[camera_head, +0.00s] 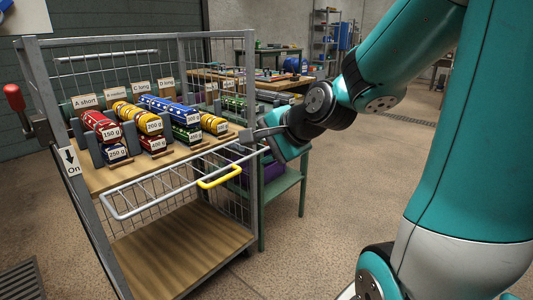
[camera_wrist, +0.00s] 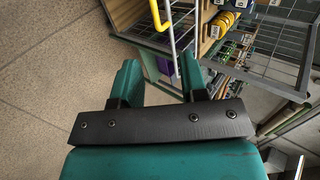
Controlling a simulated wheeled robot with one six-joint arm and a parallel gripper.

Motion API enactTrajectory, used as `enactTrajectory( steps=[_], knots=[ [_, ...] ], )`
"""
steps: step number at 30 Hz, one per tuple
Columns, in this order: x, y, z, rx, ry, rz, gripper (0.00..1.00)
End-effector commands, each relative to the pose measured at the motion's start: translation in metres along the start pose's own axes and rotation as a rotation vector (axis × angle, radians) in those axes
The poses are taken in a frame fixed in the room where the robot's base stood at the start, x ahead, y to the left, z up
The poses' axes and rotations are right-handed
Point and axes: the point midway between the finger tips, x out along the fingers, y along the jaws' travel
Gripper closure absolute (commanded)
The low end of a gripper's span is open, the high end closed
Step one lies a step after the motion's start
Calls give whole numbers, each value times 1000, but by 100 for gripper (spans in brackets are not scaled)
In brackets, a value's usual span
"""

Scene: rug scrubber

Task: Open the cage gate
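The cage gate (camera_head: 150,181) is a white wire panel across the front of the grey wire cage (camera_head: 251,100), below the shelf of canisters. Its yellow handle (camera_head: 221,181) sticks out toward the front right. My gripper (camera_head: 262,138) is beside the cage's right front post, to the right of and above the handle. In the wrist view my gripper (camera_wrist: 160,66) is open, its two teal fingers apart. The yellow handle (camera_wrist: 157,14) and a white gate bar (camera_wrist: 171,38) show beyond the fingertips, with nothing held. I cannot tell whether the gate is latched.
A green workbench (camera_head: 285,183) stands behind right. Floor in front is clear.

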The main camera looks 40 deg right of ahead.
Motion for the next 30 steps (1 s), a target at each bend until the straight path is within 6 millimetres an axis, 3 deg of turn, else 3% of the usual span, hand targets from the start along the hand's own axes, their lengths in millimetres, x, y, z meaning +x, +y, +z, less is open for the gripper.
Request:
enactTrajectory(
  steps=[11, 14, 16, 17, 23, 27, 30],
  knots=[
    [-7, 0, 0, -1, -1, 1, 60],
    [-6, 0, 3, -13, -8, 4, 79],
    [-5, 1, 16, -73, -42, 21, 95],
    [-4, 2, 25, -119, -67, 35, 100],
    [-15, 28, 129, -713, -397, 154, 100],
    [-45, 62, 191, -1196, -675, 187, 100],
    [-66, 84, 216, -1469, -839, 182, 100]
  ],
)
